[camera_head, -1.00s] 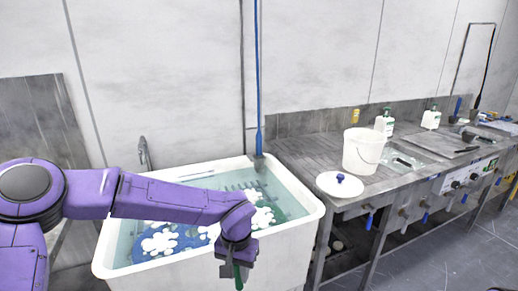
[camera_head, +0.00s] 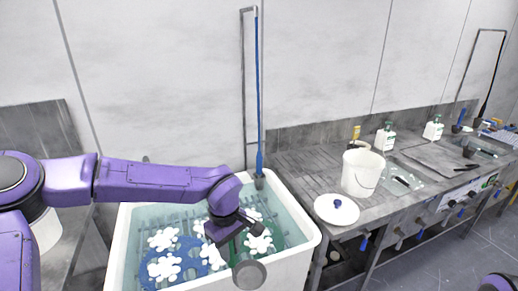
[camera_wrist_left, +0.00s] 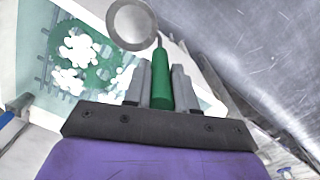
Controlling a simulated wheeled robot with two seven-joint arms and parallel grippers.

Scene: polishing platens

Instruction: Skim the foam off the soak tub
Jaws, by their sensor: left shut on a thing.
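The white soak tub (camera_head: 303,258) holds clear water with a blue disc (camera_head: 187,252) and a green disc under the surface. White foam patches (camera_head: 163,240) float on the left, and another patch (camera_head: 259,244) lies on the right. My left gripper (camera_head: 238,222) is over the tub, shut on the green handle of a skimmer. The skimmer's round grey head (camera_head: 249,275) hangs in front of the foam, near the tub's front side. In the left wrist view the green handle (camera_wrist_left: 160,82) sits between the fingers, and foam (camera_wrist_left: 78,48) shows to the left. My right gripper is not in view.
A metal bench (camera_head: 400,205) stands right of the tub. A blue-handled tool (camera_head: 259,100) stands upright behind the tub.

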